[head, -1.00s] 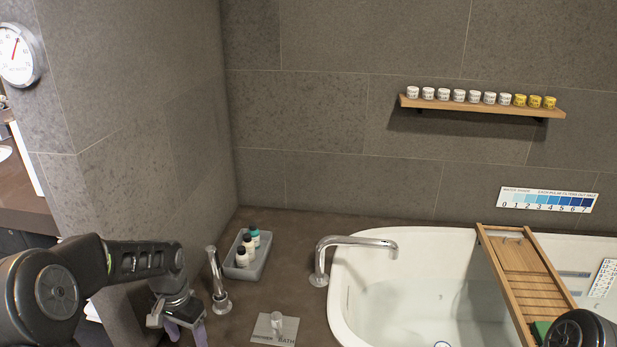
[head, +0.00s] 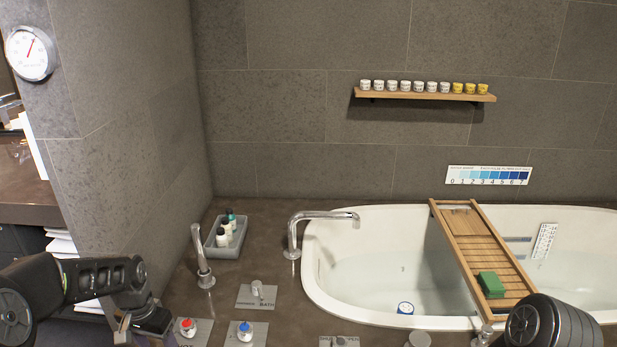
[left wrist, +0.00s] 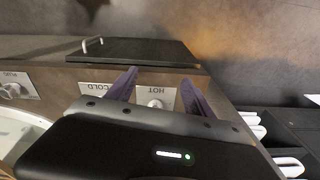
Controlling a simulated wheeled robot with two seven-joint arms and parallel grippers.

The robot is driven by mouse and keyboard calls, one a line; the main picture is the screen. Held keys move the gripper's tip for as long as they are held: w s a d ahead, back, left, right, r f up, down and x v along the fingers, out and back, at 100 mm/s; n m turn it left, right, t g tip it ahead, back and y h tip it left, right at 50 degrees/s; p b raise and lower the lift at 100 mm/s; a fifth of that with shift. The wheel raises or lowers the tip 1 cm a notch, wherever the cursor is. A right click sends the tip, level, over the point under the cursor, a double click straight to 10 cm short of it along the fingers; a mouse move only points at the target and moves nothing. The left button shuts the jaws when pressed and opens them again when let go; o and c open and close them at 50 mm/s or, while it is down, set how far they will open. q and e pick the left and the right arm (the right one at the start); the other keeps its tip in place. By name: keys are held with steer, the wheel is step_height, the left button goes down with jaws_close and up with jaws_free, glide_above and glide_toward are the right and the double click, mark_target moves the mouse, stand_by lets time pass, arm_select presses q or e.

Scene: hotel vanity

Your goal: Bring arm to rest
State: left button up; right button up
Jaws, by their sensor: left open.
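My left arm reaches in from the lower left of the head view, and its gripper is mostly cut off by the bottom edge. In the left wrist view the left gripper (left wrist: 160,84) is open, with two dark purple fingers apart and nothing held between them. The hot plate (left wrist: 166,92) shows upside down behind the fingers, with a pale knob (left wrist: 155,103) seen between them. I cannot tell whether a finger touches it. My right arm (head: 553,322) shows at the lower right of the head view; its gripper is not visible.
A red-topped knob (head: 187,328) and a blue-topped knob (head: 245,331) stand on the counter. A wooden caddy (head: 452,230) holding a green block (head: 491,285) spans the tub.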

arm_select(q)
steer(key=d+f+n+t+h+p, duration=0.1)
steer(key=d+f+t+p, duration=0.1)
steer(key=d+f, duration=0.45)
steer(key=d+f+n+t+h+p, duration=0.15)
steer(key=d+f, duration=0.25)
steer(key=d, duration=0.6)
steer(key=s+d+f+g+p, duration=0.1)
steer(key=s+d, duration=0.3)
steer(key=s, duration=0.3)
steer(key=s+d+g+h+p, duration=0.1)
steer(key=s+d+p, duration=0.1)
steer(key=s+d, duration=0.3)
steer(key=s+d+f+g+p, duration=0.1)
steer(key=s+d, duration=0.3)
steer(key=s, duration=0.5)
steer(key=shift+s+d+f+n+g+h+p, duration=0.25)
steer(key=shift+f+n+g+h+p, duration=0.15)
steer(key=shift+p, duration=0.35)
arm_select(e)
step_height(320, 180, up, 9)
steer(key=shift+w, duration=0.2)
